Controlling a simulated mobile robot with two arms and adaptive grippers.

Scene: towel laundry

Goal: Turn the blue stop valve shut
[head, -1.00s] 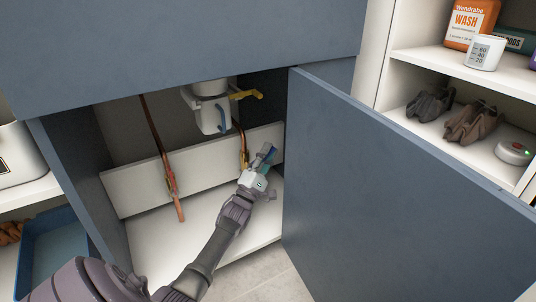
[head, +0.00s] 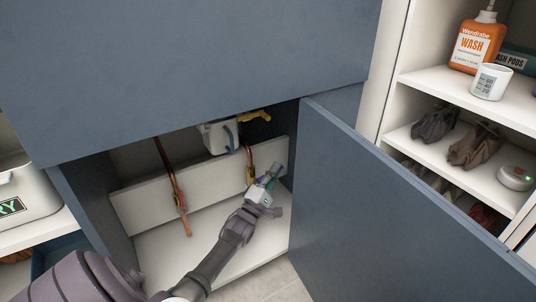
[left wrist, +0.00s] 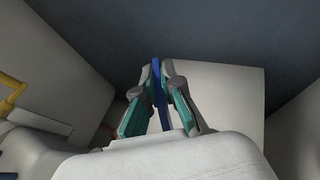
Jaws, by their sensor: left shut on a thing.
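My left gripper (head: 271,175) reaches into the open cabinet, beside the right copper pipe (head: 250,158). In the left wrist view, its two fingers (left wrist: 158,98) are closed on the flat sides of a blue lever (left wrist: 157,75), the handle of the blue stop valve. The lever stands upright between the fingertips. In the head view the gripper largely hides this lever, and the valve body cannot be made out. My right gripper is out of view.
A white unit (head: 213,138) with its own blue handle (head: 230,138) and a yellow lever (head: 255,117) hangs above left of the gripper. The open cabinet door (head: 400,215) stands to the right.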

